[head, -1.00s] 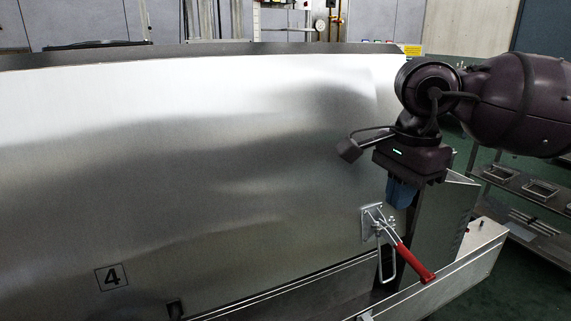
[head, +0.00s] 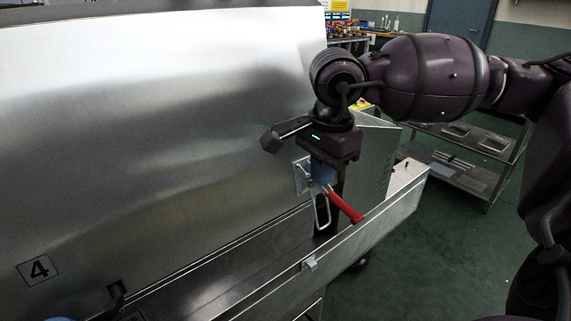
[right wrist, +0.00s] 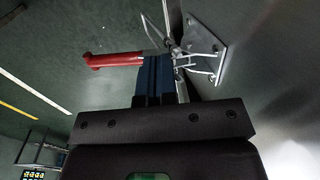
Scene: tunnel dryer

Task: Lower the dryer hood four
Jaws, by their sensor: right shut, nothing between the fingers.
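The hood (head: 170,150) is a broad brushed-metal panel with a black-framed label 4 (head: 38,269) at its lower left. A toggle latch with a red handle (head: 345,204) sits at its lower right corner, the handle sloping down right. Its wire loop (head: 322,212) hangs below the bracket (head: 301,177). My right gripper (head: 322,174) points down at the latch, its blue fingers shut and empty. In the right wrist view the fingers (right wrist: 157,65) are close to the red handle (right wrist: 112,60) and bracket (right wrist: 208,55); contact is unclear. A blue sliver at the bottom left edge may be my left gripper (head: 60,319).
A metal ledge (head: 385,215) runs along the dryer's front below the hood, with a small catch (head: 309,264) on it. A steel shelf cart (head: 470,150) stands at the right. Green floor (head: 430,260) is clear in front of it.

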